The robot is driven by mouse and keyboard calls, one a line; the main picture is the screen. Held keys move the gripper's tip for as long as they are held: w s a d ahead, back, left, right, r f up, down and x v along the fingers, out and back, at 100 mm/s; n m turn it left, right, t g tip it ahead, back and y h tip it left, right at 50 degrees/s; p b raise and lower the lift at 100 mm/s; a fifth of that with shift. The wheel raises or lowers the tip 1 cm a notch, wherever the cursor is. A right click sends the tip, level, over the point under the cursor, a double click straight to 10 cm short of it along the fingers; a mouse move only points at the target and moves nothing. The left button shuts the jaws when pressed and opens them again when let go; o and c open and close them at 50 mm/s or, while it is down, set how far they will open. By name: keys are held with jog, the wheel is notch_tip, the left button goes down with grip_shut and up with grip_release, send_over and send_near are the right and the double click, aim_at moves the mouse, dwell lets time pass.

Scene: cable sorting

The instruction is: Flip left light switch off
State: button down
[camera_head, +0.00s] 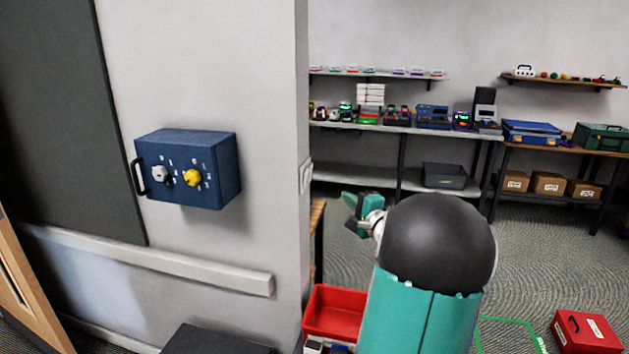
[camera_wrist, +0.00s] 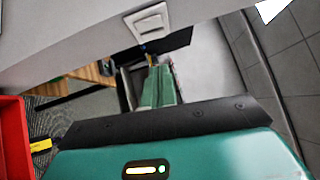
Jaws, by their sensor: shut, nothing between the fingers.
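A white light switch plate (camera_head: 305,177) is on the narrow side face of the wall's end, seen almost edge-on in the head view. In the wrist view the switch plate (camera_wrist: 150,22) shows from nearer, at the top, tilted. I cannot tell its rockers apart well or read their positions. My gripper (camera_head: 347,200) is right of and slightly below the plate in the head view, apart from it. In the wrist view my gripper (camera_wrist: 151,60) has its green fingers together, empty, pointing up just below the plate. Contact is not clear.
A blue box with knobs (camera_head: 212,165) hangs on the wall to the left. A red bin (camera_head: 335,312) stands on the floor below, and its wall shows in the wrist view (camera_wrist: 12,140). A wooden table edge (camera_head: 317,225) is near the wall's end. Shelves (camera_head: 400,129) stand behind.

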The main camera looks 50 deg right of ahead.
jog(key=shift+w, duration=0.1)
send_near(308, 174)
jog(key=w+d, duration=0.2)
jog(key=d, duration=0.2)
jog(key=w, duration=0.2)
jog(key=a, duration=0.1)
jog(key=shift+w+r, duration=0.3)
jog(key=shift+w, duration=0.1)
jog(key=shift+w+a, duration=0.1)
jog(key=shift+w, duration=0.25)
jog(key=shift+a, duration=0.1)
jog(key=shift+w+a+r+n, duration=0.1)
jog(key=shift+w+n, duration=0.15)
jog(key=shift+n, duration=0.05)
